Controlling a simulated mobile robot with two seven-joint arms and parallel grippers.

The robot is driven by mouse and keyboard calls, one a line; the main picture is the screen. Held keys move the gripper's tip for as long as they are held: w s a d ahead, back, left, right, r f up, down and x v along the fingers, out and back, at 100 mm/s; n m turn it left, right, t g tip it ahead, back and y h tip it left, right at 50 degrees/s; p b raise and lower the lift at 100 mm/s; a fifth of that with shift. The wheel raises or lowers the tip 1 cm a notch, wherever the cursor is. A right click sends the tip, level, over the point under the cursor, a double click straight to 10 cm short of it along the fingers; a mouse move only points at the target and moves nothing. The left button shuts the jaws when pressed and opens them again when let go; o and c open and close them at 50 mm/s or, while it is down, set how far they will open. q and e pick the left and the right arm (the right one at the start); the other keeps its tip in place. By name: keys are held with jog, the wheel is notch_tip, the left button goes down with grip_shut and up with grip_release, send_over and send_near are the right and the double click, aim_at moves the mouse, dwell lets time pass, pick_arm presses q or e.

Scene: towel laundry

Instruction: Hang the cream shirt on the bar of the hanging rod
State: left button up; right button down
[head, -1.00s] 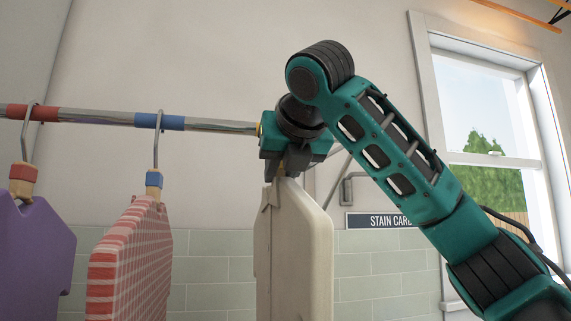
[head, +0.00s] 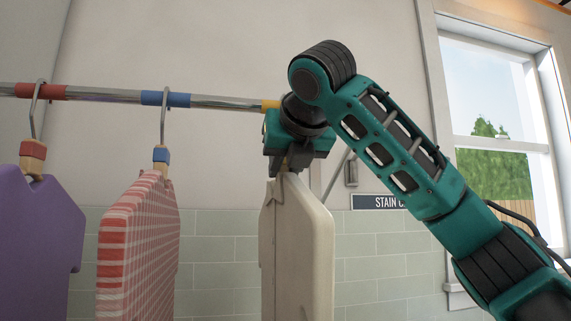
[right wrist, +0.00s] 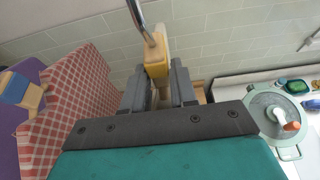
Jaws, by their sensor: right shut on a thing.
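The cream shirt (head: 300,250) hangs upright below my right gripper (head: 292,160) in the head view. The gripper is shut on the neck of the shirt's hanger. In the right wrist view the yellow-banded neck (right wrist: 155,52) sits between the fingers, with the metal hook (right wrist: 141,18) rising above it. The metal bar (head: 215,102) runs from the left towards the gripper, with a yellow band (head: 270,104) just beside it. My gripper hides the hook and the bar's right part in the head view, so I cannot tell whether they touch. My left gripper is not in view.
A purple shirt (head: 45,235) and a red-striped shirt (head: 138,245) hang from the bar at the left, by its red and blue bands. A sign (head: 380,202) is on the wall behind. The right wrist view shows a pale green round device (right wrist: 272,115) on the right.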

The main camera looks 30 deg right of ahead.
jog(key=c, duration=0.8)
grip_release()
jog(key=v, duration=1.3)
jog(key=shift+b, duration=0.3)
